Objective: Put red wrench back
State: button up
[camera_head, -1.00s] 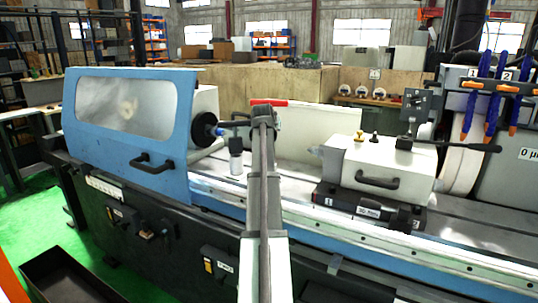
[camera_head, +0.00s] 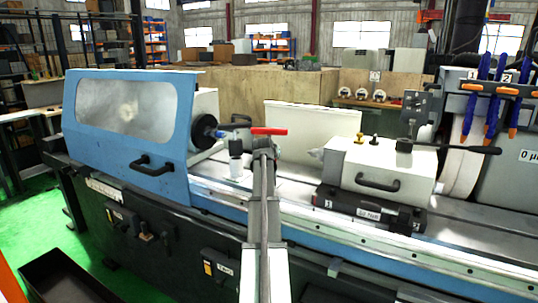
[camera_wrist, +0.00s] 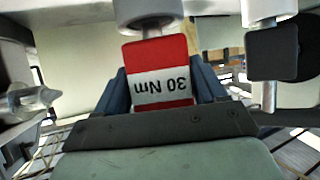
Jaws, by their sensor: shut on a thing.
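The red wrench (camera_head: 268,131) shows as a short red bar at the top of my arm in the head view. In the wrist view the red wrench (camera_wrist: 160,52) fills the middle, a red block with a white "30 Nm" label that reads upside down. The blue fingers of my gripper (camera_wrist: 159,85) are on both sides of it and shut on it. In the head view my gripper (camera_head: 262,146) is mostly hidden by my arm. The wrench's far end is hidden.
The blue grinder guard (camera_head: 125,125) and a black round part (camera_head: 205,131) stand left of the wrench. A white housing (camera_head: 380,170) with a black handle stands to the right. A pale panel (camera_head: 315,130) stands behind.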

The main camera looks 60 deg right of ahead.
dwell(0.3)
jog(key=o, duration=1.5)
jog(key=shift+f, duration=0.1)
jog(key=v, duration=1.2)
